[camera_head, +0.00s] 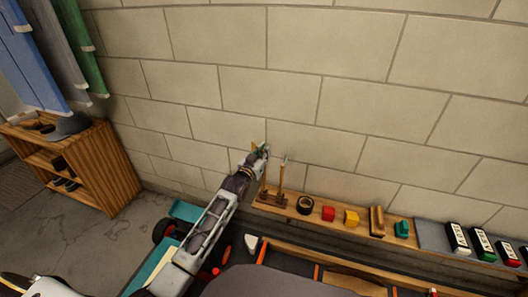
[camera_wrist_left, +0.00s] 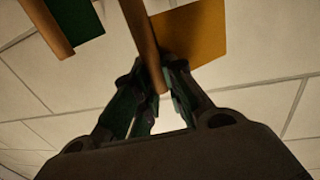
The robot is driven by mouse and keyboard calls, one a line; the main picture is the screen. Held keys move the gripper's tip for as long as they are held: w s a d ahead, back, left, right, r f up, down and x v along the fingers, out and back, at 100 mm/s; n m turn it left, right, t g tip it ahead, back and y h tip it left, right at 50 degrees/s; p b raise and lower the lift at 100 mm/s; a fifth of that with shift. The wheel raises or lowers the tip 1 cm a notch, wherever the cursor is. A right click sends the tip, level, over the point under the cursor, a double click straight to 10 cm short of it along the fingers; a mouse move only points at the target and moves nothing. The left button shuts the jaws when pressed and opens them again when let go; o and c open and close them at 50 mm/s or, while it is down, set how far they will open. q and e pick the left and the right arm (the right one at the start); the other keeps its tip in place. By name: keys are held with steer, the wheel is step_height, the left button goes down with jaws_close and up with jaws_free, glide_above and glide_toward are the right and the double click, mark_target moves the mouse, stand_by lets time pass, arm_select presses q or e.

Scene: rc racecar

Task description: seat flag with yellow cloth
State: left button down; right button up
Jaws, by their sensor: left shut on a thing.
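My left gripper (camera_head: 260,150) is above the left part of the wall shelf, close to the brick wall. It is shut on the wooden pole of the flag with yellow cloth; the cloth (camera_wrist_left: 190,40) shows beside the fingers in the left wrist view (camera_wrist_left: 158,85). In the head view the gripper mostly hides this flag. A second flag, its wooden pole (camera_head: 281,178) upright in a wooden stand (camera_head: 271,199), is just right of the gripper. Its green cloth (camera_wrist_left: 76,15) shows in the left wrist view. I cannot tell whether the held pole still touches the stand. My right gripper is not in view.
The shelf also bears a black tape roll (camera_head: 305,204), a red block (camera_head: 328,213), a yellow block (camera_head: 351,217) and a green item (camera_head: 402,228). A teal car (camera_head: 186,210) with black wheels is below my left arm. A wooden shelf unit (camera_head: 115,172) stands at left.

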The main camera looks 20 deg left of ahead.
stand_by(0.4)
arm_select(q)
steer(key=shift+p, duration=0.75)
stand_by(1.0)
steer(key=shift+f+b, duration=1.45)
steer(key=shift+f, duration=1.35)
stand_by(1.3)
steer(key=c, duration=1.4)
jaws_free()
steer(key=shift+s, duration=0.1)
steer(key=shift+s+a, duration=0.3)
steer(key=shift+s, duration=1.65)
steer(key=shift+s+a, duration=0.35)
steer(key=shift+s, duration=1.55)
steer(key=shift+s+a, duration=0.3)
steer(key=shift+s, duration=1.65)
